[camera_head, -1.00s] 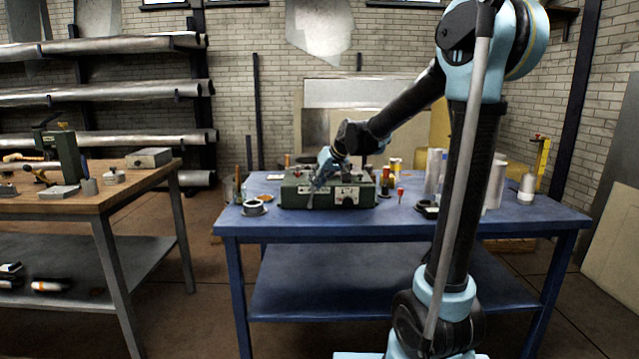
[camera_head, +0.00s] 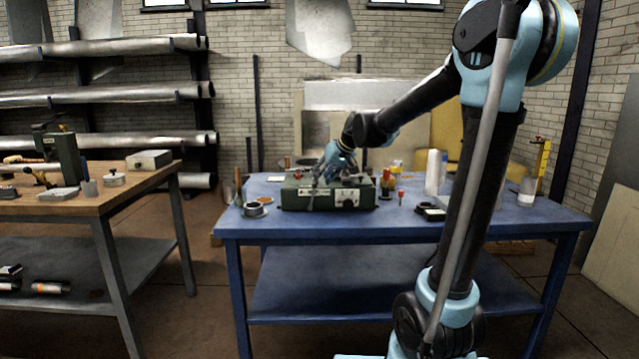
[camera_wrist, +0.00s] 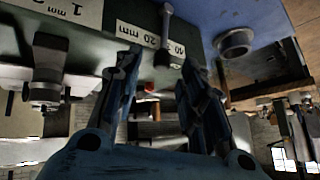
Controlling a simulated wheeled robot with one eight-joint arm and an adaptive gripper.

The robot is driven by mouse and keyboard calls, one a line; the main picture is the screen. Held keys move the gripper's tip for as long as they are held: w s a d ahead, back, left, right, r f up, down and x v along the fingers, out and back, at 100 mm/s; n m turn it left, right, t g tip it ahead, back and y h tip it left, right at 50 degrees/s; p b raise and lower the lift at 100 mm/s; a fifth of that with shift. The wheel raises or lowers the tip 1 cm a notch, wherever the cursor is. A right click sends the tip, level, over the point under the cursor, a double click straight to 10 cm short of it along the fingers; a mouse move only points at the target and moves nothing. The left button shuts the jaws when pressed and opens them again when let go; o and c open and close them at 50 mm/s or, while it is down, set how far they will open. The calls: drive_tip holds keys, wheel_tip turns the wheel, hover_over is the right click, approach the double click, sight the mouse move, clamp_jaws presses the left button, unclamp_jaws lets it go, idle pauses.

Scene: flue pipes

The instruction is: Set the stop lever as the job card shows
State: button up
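A green bench machine (camera_head: 328,206) with white label plates sits on the blue table. In the wrist view its plates are upside down; one reads 20 mm and 40 (camera_wrist: 140,34), another 1 mm (camera_wrist: 62,8). A grey lever (camera_wrist: 165,30) with a rounded end crosses the 20/40 plate. My gripper (camera_wrist: 160,60) is open, its two fingers apart on either side of the lever's line. I cannot tell whether they touch it. In the head view my gripper (camera_head: 322,173) is over the machine's left half, hiding part of it. No job card is readable.
The blue table (camera_head: 400,230) also carries a grey ring (camera_head: 254,209), small red-topped tools (camera_head: 401,196), a dark tray (camera_head: 431,210) and pale cylinders (camera_head: 434,172). A wooden bench (camera_head: 120,190) stands at left. A dark fitting (camera_wrist: 48,75) stands beside the 1 mm plate.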

drive_tip(key=shift+v, duration=1.95)
drive_tip(key=shift+c, duration=0.2)
drive_tip(key=shift+w, duration=0.1)
drive_tip(key=c, duration=0.4)
drive_tip(key=shift+w+a+r, duration=0.2)
clamp_jaws()
drive_tip(key=shift+w+a+r+n+g, duration=2.15)
drive_tip(key=shift+w+a+n, duration=0.45)
drive_tip(key=shift+n, duration=1.3)
drive_tip(key=x, duration=0.9)
drive_tip(key=shift+w+a, duration=0.1)
drive_tip(key=shift+s+d+f, duration=0.1)
drive_tip(key=shift+s+d, duration=0.15)
drive_tip(key=shift+d, duration=0.3)
drive_tip(key=shift+s+d+f, duration=0.1)
drive_tip(key=shift+s+d, duration=0.15)
drive_tip(key=shift+d, duration=0.3)
drive_tip(key=shift+s+d+f, duration=0.15)
drive_tip(key=shift+s+d, duration=0.1)
drive_tip(key=shift+d, duration=0.4)
